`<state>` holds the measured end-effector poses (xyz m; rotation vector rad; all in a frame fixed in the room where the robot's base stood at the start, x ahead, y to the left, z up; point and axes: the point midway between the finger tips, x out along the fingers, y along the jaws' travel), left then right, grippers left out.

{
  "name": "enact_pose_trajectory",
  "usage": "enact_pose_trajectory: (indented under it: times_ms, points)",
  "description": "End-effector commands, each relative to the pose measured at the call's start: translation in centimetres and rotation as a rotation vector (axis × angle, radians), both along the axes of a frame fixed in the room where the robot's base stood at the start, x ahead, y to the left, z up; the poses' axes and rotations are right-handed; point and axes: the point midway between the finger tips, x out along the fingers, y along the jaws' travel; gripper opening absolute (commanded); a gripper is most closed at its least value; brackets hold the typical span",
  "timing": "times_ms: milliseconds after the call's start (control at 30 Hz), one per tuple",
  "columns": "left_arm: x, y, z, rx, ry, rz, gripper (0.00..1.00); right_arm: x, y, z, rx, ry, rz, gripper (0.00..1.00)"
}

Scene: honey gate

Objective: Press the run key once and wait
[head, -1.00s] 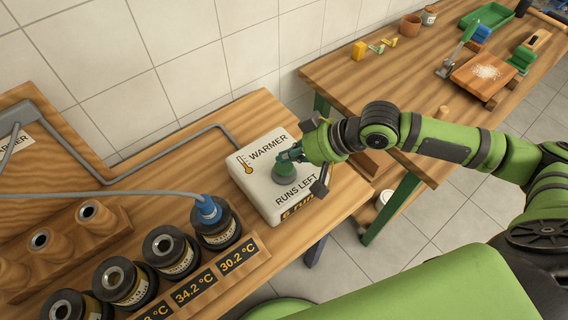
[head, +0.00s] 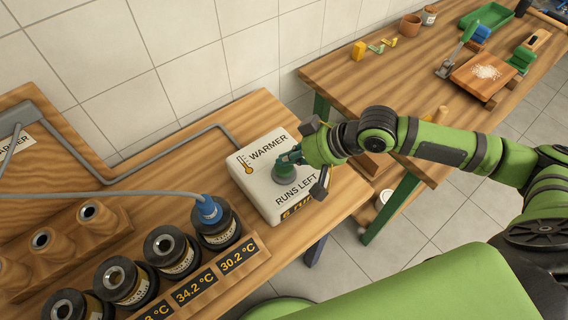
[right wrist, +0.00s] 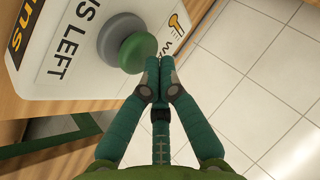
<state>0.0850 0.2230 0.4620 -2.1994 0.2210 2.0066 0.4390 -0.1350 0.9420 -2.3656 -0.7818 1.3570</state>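The white warmer box (head: 262,195) stands on the wooden bench, marked "WARMER" and "RUNS LEFT", with a display whose text is partly covered. Its round run key (head: 284,174) is on the top face. In the right wrist view the run key (right wrist: 138,52) is a green cap standing out of a grey collar. My right gripper (head: 287,158) is at the key's edge; in the right wrist view its fingertips (right wrist: 153,75) are together and empty beside the cap. I cannot tell whether they touch it. My left gripper is not in view.
Several dark jars (head: 172,251) stand left of the box behind temperature displays reading 34.2 °C and 30.2 °C. A blue cap (head: 208,210) with a grey hose sits on one jar. A second table (head: 400,75) with tools and a board stands at the right.

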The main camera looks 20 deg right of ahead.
Motion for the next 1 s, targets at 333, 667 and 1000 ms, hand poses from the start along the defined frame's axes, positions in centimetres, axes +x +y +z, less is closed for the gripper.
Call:
enact_pose_trajectory:
  times_ms: [333,667,1000]
  points:
    - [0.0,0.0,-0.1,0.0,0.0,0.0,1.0,0.0,0.0,-0.4,0.0,0.0,0.0,0.0]
    - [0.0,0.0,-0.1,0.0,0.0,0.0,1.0,0.0,0.0,-0.8,-0.001,0.0,-0.001,0.0]
    - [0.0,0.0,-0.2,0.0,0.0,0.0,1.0,0.0,0.0,-1.1,-0.001,0.001,0.0,0.0]
